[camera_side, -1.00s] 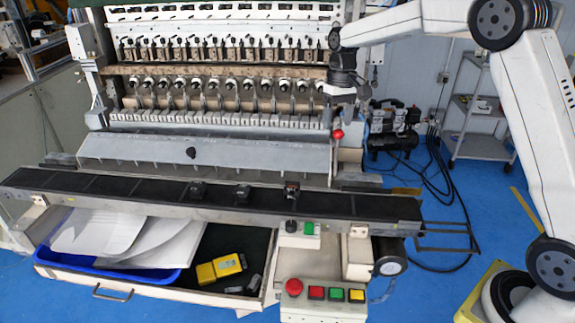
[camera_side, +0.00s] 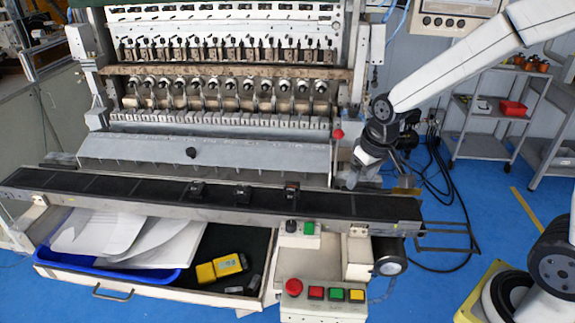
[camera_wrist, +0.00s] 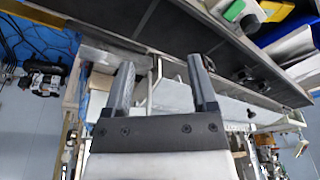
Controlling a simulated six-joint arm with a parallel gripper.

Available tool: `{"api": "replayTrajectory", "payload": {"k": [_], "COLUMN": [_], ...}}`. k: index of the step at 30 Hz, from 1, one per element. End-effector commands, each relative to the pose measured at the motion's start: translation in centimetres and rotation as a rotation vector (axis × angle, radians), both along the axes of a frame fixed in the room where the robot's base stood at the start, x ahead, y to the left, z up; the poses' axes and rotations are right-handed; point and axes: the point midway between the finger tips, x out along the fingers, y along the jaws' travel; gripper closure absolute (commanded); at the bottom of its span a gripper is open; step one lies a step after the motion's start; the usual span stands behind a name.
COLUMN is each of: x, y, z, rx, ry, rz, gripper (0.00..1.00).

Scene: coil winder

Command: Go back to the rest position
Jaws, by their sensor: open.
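My gripper (camera_wrist: 160,85) shows in the wrist view with its two dark fingers spread apart and nothing between them. In the side view my gripper (camera_side: 352,180) hangs at the right end of the coil winder (camera_side: 225,85), just behind the black conveyor belt (camera_side: 120,190). Its fingertips are too small to make out clearly there. Several small black parts sit on the belt, among them one at the right (camera_side: 291,192) and one in the middle (camera_side: 242,194).
A control box with coloured buttons (camera_side: 322,295) stands in front. An open drawer holds a blue tray (camera_side: 110,270) with papers and a yellow object (camera_side: 220,268). A shelf cart (camera_side: 490,125) stands at the back right.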

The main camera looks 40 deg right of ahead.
Motion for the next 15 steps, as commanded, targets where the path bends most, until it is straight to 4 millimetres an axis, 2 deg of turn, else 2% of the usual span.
{"api": "replayTrajectory", "payload": {"k": [3, 7, 12, 15], "x": [-3.1, -5.8, -8.0, -8.4], "y": [0.9, 1.5, 1.9, 2.0], "z": [-1.1, -2.1, -2.9, -3.1], "rx": [-0.008, -0.015, -0.020, -0.021], "ry": [-0.008, -0.017, -0.026, -0.027], "rz": [0.033, 0.063, 0.086, 0.091], "gripper": [0.26, 0.26, 0.26, 0.26]}}
